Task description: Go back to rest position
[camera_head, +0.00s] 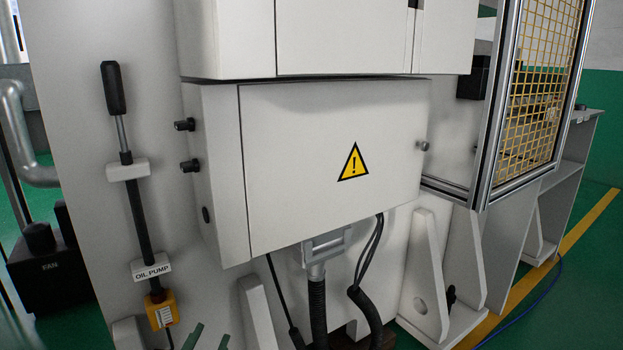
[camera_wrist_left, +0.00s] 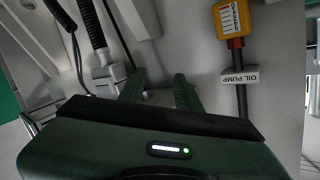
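My left gripper (camera_head: 210,339) shows only as two dark green fingertips at the bottom edge of the head view. In the left wrist view its two fingers (camera_wrist_left: 160,88) stand apart with nothing between them, so it is open and empty. It is low in front of the machine, to the right of the oil pump's orange and yellow end (camera_head: 162,309). That end also shows in the left wrist view (camera_wrist_left: 232,18). My right gripper is in neither view. No foil tray shows.
A white cabinet (camera_head: 300,160) with a warning triangle juts from the machine. Cables and a hose (camera_head: 317,305) hang below it. The oil pump lever (camera_head: 115,90) stands at left, near a black FAN box (camera_head: 50,275). A yellow mesh guard (camera_head: 540,90) is at right.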

